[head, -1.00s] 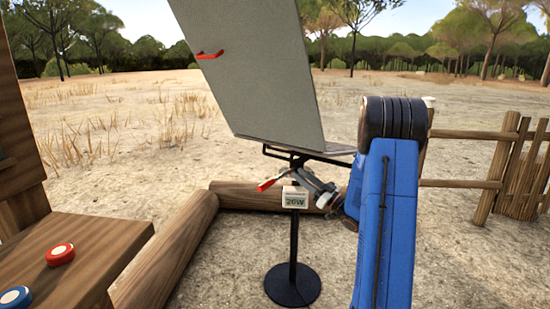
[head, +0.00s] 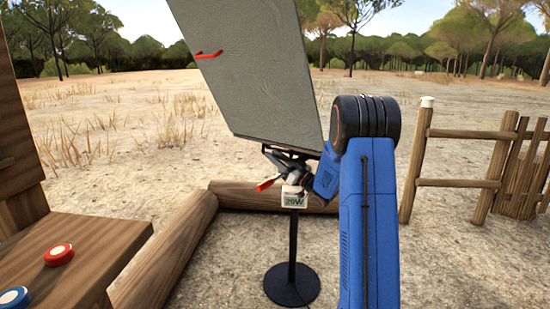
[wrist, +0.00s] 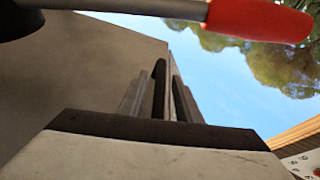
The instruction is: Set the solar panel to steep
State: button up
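The solar panel (head: 250,80) stands tilted on a black post, its grey back toward me, with a red handle (head: 208,55) on that face. Below it, a red-tipped lever (head: 268,183) sticks out to the left by the panel mount. The lever also crosses the top of the wrist view (wrist: 260,18). A small display box (head: 293,198) on the post seems to read 20W. My gripper (wrist: 168,72) is under the panel by the mount, its fingers nearly together with nothing visible between them. The lever passes across the view above the fingers; contact cannot be told.
The post's round black base (head: 292,285) stands on sandy ground, with logs (head: 250,196) behind and to the left. A wooden fence (head: 460,134) is at right.

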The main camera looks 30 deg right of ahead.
jog(key=shift+c, duration=0.3)
grip_shut()
jog(key=shift+r, duration=0.15)
jog(key=shift+r+m, duration=0.25)
jog(key=shift+m, duration=0.05)
jog(key=d+r+m+h, duration=0.1)
jog(key=r+m, duration=0.1)
jog(key=r, duration=0.2)
jog(key=w+d+r+m+h, duration=0.1)
jog(key=d+r+m+h, duration=0.1)
jog(key=r+m, duration=0.1)
jog(key=w+d+r+m+h, duration=0.1)
jog(key=r+m, duration=0.2)
jog(key=r, duration=0.3)
jog(key=shift+w+d+t, duration=0.1)
jog(key=shift+d+t, duration=0.2)
jog(key=shift+t, duration=0.1)
jog(key=w+d+r+m+h, duration=0.1)
jog(key=w+d+r+m, duration=0.1)
jog(key=d+r+m, duration=0.1)
jog(key=w+d+r+m+g+h, duration=0.1)
jog(key=w+d+r+m+h, duration=0.1)
jog(key=d+r, duration=0.4)
jog(key=shift+w+d+m, duration=0.5)
jog(key=shift+d+m, duration=0.1)
jog(key=shift+d, duration=0.05)
